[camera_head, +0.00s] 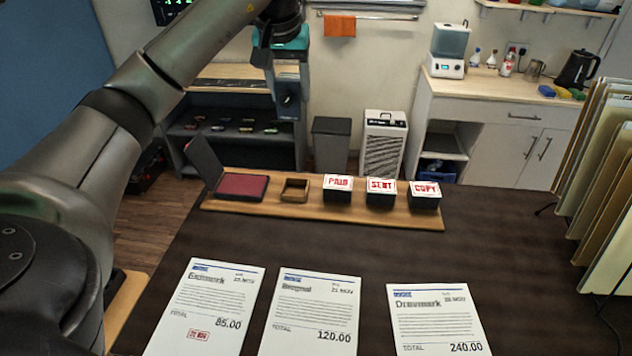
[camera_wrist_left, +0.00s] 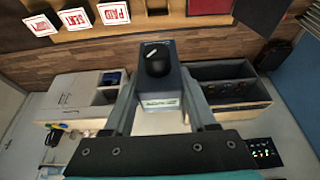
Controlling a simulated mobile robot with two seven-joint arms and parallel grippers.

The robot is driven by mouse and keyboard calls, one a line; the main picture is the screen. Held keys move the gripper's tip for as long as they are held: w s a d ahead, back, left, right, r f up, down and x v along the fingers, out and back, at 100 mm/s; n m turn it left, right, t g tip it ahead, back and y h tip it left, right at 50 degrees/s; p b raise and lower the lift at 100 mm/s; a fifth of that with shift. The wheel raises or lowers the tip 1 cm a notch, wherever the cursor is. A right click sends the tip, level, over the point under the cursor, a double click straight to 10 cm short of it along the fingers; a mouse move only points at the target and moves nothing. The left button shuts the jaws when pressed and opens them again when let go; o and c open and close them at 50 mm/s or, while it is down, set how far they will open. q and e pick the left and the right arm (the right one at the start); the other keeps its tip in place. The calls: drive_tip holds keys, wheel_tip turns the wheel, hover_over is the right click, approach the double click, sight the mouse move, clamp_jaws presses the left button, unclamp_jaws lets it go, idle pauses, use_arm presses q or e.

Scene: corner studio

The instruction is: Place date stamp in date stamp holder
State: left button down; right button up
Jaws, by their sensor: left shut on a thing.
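My left gripper (camera_head: 289,76) is raised above the back of the desk and is shut on the date stamp (camera_head: 289,103). In the left wrist view the stamp (camera_wrist_left: 160,88) is a dark grey block with a round black knob, held between the two fingers (camera_wrist_left: 158,100). The date stamp holder (camera_head: 294,190) is a small open wooden frame with an empty dark inside. It stands on the wooden board between the ink pad and the PAID stamp. The stamp is above the holder in the head view and apart from it. My right gripper is not in view.
The wooden board (camera_head: 225,205) also bears an ink pad (camera_head: 242,186) with raised lid and PAID (camera_head: 338,184), SENT (camera_head: 381,187) and COPY (camera_head: 425,189) stamps. Three invoices lie in front; the left invoice (camera_head: 207,300) has a red mark. Upright folders (camera_head: 600,190) stand at right.

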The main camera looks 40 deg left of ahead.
use_arm(q)
drive_tip(key=shift+w+a, duration=0.1)
drive_tip(key=shift+a, duration=0.05)
drive_tip(key=shift+f, duration=0.25)
wheel_tip(320, 180, down, 16)
drive_tip(key=shift+r, duration=0.1)
wheel_tip(320, 180, down, 3)
drive_tip(key=shift+f, duration=0.1)
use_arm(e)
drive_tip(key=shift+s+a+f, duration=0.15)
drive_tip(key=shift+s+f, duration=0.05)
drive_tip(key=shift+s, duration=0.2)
use_arm(q)
drive_tip(key=shift+f+b, duration=0.2)
drive_tip(key=shift+b, duration=0.1)
drive_tip(key=shift+c, duration=1)
unclamp_jaws()
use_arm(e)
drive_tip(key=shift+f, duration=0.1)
